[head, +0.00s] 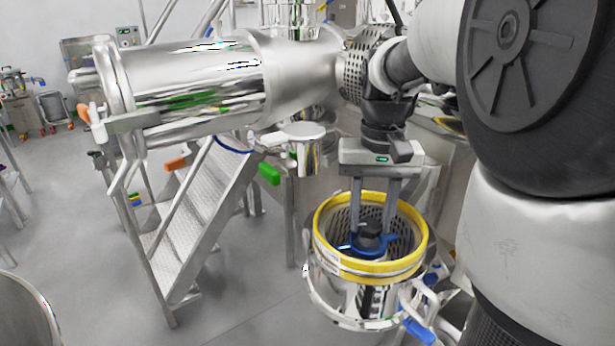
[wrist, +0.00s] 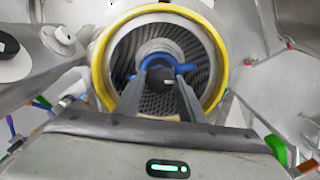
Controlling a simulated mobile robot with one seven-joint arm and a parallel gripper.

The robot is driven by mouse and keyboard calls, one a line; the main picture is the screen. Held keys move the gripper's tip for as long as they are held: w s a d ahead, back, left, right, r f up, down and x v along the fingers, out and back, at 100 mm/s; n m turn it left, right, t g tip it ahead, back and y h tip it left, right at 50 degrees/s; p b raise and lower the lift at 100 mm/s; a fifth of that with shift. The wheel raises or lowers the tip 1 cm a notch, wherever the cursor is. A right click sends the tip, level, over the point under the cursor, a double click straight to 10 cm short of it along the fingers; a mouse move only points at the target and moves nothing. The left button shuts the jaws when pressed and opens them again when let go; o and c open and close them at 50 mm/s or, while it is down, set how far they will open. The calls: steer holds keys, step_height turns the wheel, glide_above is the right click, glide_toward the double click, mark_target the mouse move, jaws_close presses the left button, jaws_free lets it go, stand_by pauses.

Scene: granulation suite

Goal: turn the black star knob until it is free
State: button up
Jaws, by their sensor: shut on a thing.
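The black star knob (head: 370,230) sits at the middle of a round metal screen basket with a yellow rim (head: 335,262). A blue piece (head: 352,247) lies around the knob's foot. My gripper (head: 371,234) reaches straight down into the basket, its two long fingers on either side of the knob and shut on it. In the wrist view, the fingers (wrist: 160,82) run into the yellow-rimmed basket (wrist: 97,75) and end at the dark knob (wrist: 157,76). The fingertips partly hide the knob, so its arms and thread are not clear.
A large steel cylinder (head: 195,80) lies level at the upper left, near my arm. Metal steps (head: 190,220) stand left of the basket. Blue-gripped handles (head: 418,330) stick out at the basket's lower right. Open grey floor (head: 235,310) lies lower left.

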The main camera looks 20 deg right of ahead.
steer(key=n, duration=0.4)
steer(key=shift+n, duration=0.3)
steer(key=n, duration=0.4)
steer(key=shift+n+p, duration=0.3)
steer(key=n, duration=0.4)
steer(key=shift+n, duration=0.3)
steer(key=shift+w+n, duration=0.1)
steer(key=shift+n, duration=2)
steer(key=o, duration=1)
steer(key=shift+o, duration=0.2)
steer(key=shift+r, duration=0.1)
